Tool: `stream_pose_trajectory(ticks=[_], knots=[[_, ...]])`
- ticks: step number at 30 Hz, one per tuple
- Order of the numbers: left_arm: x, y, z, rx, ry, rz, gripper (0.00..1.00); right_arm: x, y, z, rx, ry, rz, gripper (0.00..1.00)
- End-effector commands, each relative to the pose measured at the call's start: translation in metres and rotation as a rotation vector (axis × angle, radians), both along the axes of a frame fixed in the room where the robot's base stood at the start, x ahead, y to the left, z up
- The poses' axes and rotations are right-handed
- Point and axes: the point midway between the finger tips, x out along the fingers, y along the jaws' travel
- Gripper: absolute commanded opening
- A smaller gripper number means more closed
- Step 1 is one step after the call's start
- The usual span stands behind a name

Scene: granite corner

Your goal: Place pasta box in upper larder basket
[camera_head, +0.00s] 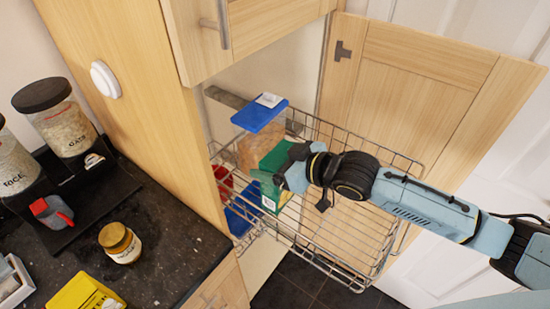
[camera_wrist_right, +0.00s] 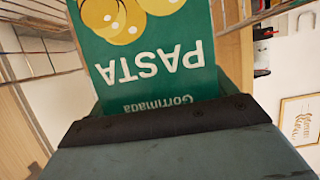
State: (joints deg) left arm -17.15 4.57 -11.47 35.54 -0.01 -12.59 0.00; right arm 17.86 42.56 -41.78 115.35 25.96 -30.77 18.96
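The pasta box is green with yellow pasta pictures; in the right wrist view the pasta box (camera_wrist_right: 150,55) fills the upper middle with its lettering upside down. In the head view the green pasta box (camera_head: 270,195) is in the upper larder basket (camera_head: 345,250), partly hidden by my right gripper (camera_head: 283,168). The gripper's jaws are at the box, and it appears held between them. Whether the box bottom touches the basket floor cannot be told. My left gripper is not in view.
A clear container with a blue lid (camera_head: 259,114) stands behind the box in the basket. Red (camera_head: 222,183) and blue (camera_head: 241,214) items are at the left. The open larder door (camera_head: 420,85) stands behind. The basket's right side is free. A jar (camera_head: 120,243) stands on the dark counter.

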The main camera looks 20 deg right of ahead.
Motion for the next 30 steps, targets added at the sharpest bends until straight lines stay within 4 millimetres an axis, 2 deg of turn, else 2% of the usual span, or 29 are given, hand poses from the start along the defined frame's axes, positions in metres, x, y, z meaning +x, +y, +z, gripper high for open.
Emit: stream_pose_trajectory(ticks=[1, 4, 14, 17, 27, 30], knots=[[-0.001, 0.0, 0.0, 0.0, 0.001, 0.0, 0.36, 0.0, 0.0, 0.0, 0.0, 0.0, 0.0, 0.89], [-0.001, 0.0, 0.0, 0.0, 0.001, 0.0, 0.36, 0.0, 0.0, 0.0, 0.0, 0.0, 0.0, 1.0], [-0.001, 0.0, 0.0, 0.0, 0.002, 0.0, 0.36, -0.003, -0.003, 0.004, -0.001, 0.0, 0.0, 1.0], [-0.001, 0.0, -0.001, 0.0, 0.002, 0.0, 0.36, -0.014, -0.011, 0.009, -0.002, 0.001, 0.0, 1.0], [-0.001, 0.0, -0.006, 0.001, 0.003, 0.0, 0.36, -0.067, -0.051, 0.035, -0.005, 0.002, 0.002, 1.0], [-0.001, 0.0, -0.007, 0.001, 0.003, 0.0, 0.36, -0.076, -0.06, 0.04, -0.004, 0.003, -0.001, 1.0]])
